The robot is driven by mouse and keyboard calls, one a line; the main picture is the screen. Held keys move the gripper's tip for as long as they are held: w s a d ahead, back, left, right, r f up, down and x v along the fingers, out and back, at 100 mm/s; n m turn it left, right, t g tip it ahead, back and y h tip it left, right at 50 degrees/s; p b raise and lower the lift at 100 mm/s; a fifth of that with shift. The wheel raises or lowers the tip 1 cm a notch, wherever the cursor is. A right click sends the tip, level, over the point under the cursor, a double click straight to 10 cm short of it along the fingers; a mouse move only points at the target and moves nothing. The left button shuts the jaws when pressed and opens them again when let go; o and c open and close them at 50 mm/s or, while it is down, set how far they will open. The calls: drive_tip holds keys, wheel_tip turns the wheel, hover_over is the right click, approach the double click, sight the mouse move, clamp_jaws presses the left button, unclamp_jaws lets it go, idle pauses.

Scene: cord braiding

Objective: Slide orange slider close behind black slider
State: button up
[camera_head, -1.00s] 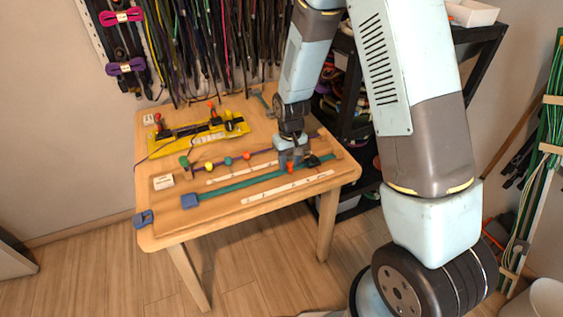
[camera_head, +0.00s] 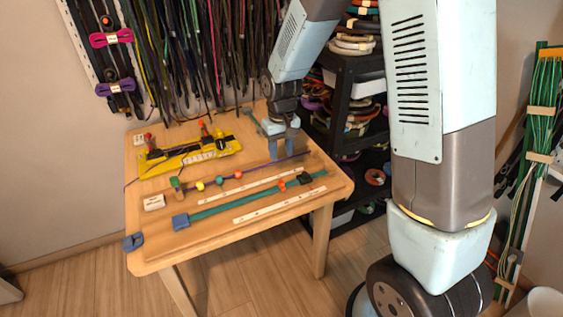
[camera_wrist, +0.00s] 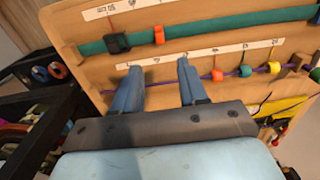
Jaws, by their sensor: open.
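The orange slider (camera_head: 282,186) is on the green cord (camera_head: 240,202), close to the black slider (camera_head: 305,178), which sits nearer the cord's right end. In the wrist view the orange slider (camera_wrist: 159,35) and the black slider (camera_wrist: 117,43) are side by side on the green cord with a small gap between them. My gripper (camera_head: 281,157) is beyond the green cord, near the right end of the purple cord. In the wrist view my gripper (camera_wrist: 158,70) is open, its two blue fingers apart with nothing between them and away from both sliders.
A purple cord (camera_head: 215,181) carries a red-orange bead (camera_head: 238,174), a teal bead and a yellow bead (camera_head: 200,185). White scale strips (camera_head: 280,206) flank the green cord. A yellow tool (camera_head: 190,155) lies at the back left. A black shelf (camera_head: 345,130) stands right of the table.

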drive_tip(key=shift+r, duration=1.1)
